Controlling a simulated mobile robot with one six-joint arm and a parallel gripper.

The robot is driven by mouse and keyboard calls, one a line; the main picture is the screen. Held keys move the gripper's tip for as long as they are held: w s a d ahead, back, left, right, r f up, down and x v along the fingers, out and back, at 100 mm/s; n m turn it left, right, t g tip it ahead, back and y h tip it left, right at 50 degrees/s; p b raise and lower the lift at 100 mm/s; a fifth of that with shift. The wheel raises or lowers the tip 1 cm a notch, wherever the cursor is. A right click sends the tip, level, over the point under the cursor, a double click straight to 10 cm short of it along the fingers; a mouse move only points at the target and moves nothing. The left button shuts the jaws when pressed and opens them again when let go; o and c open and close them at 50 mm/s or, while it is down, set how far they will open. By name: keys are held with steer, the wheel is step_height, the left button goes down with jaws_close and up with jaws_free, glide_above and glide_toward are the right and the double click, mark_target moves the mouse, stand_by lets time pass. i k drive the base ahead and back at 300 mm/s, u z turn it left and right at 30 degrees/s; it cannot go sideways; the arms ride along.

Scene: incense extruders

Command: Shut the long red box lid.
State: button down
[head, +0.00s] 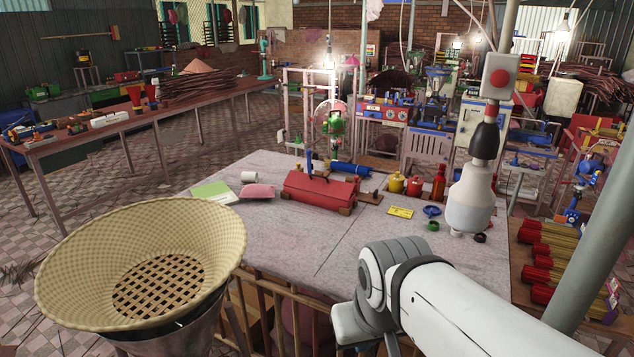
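A long red box (318,191) lies on the pale worktable (270,242), near the middle of the picture. It sits on small brown supports at its lower edge. A thin dark piece shows at its top edge. From this distance I cannot tell how far its lid stands open. My white and grey arm (450,308) shows at the lower right, in front of the table. No gripper fingers can be made out, and the arm's end is not in view.
A pink item (258,191) and green sheet (215,190) lie left. A wide woven basket (150,220) stands front left. The table's front middle is clear.

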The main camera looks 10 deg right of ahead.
mark_target(317, 184)
steer(key=z, duration=0.1)
steer(key=i, duration=1)
steer(key=z, duration=0.05)
